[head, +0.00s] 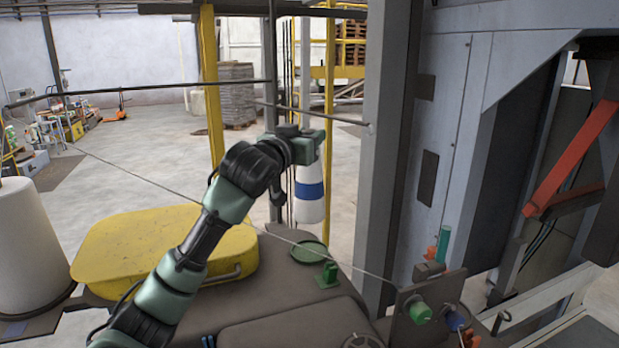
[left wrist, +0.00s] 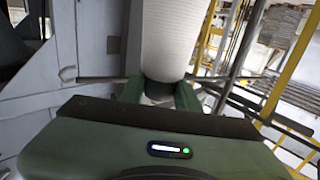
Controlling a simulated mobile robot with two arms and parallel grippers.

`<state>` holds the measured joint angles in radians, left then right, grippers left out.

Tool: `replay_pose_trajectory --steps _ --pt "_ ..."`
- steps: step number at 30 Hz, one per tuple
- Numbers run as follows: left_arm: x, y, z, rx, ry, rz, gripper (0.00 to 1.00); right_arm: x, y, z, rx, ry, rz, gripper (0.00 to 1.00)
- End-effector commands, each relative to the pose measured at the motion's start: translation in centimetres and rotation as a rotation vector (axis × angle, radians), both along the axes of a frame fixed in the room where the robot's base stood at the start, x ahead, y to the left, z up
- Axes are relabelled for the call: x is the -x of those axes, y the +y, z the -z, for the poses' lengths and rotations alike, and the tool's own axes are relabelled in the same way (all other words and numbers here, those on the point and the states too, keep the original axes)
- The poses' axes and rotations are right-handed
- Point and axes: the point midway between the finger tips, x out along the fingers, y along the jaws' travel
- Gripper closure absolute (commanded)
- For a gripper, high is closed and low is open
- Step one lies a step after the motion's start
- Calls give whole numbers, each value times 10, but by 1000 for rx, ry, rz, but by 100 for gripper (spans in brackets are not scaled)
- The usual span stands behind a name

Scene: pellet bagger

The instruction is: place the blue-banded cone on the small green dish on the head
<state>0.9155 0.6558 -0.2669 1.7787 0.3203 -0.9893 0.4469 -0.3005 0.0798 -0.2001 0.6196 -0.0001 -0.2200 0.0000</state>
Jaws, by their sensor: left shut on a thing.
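The blue-banded cone (head: 310,206) is white with a wide blue band and hangs nearly upright from my left gripper (head: 309,148). The gripper is shut on its upper end. In the left wrist view the cone (left wrist: 172,40) shows as a white ribbed body between the two green fingers of the gripper (left wrist: 160,93). The small green dish (head: 309,251) lies on the brown top of the head (head: 275,285), below the cone in the head view. A gap shows between the cone's lower end and the dish. My right gripper is not in view.
A green bracket (head: 327,276) stands just in front of the dish. A yellow cover (head: 150,245) lies to the left, beside a large white roll (head: 30,250). A grey post (head: 385,150) rises to the right. A thin line crosses diagonally near the dish.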

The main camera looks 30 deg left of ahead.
Motion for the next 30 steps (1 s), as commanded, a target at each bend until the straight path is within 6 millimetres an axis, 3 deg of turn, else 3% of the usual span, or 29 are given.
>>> replay_pose_trajectory --steps 6,18,30 --pt "1 0 45 -1 -1 0 100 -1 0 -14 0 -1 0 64" --pt "0 0 89 0 -2 0 100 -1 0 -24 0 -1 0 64" --pt "0 0 98 1 -5 1 100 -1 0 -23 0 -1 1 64"
